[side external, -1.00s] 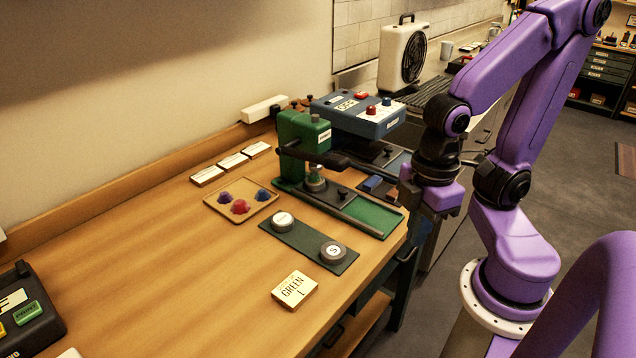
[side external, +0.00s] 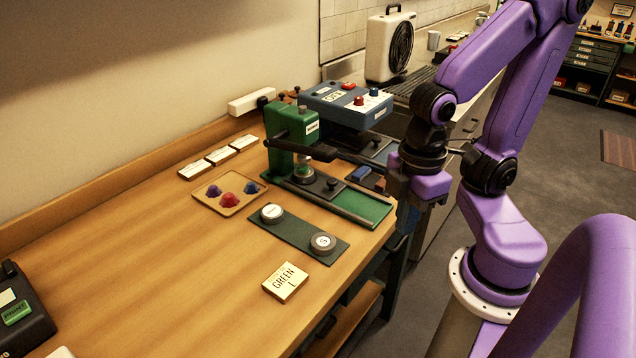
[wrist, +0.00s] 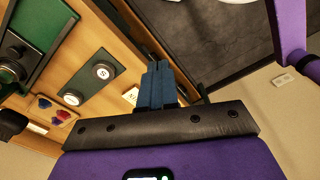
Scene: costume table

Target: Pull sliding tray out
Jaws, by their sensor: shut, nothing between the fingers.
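The sliding tray is a dark plate (side external: 318,187) with a black knob, lying between rails on the green base of a green press (side external: 290,135). The press's black handle reaches over it, and a round piece sits under the press head. In the wrist view part of the tray (wrist: 18,50) and its knob show at the upper left. My gripper (side external: 403,216) hangs just off the table's right edge, beside the open end of the green base, apart from the tray knob. Its blue fingers (wrist: 160,68) are together and empty in the wrist view.
A dark strip (side external: 297,237) with two round dies lies in front of the press. A blue-grey box (side external: 345,106) stands behind.

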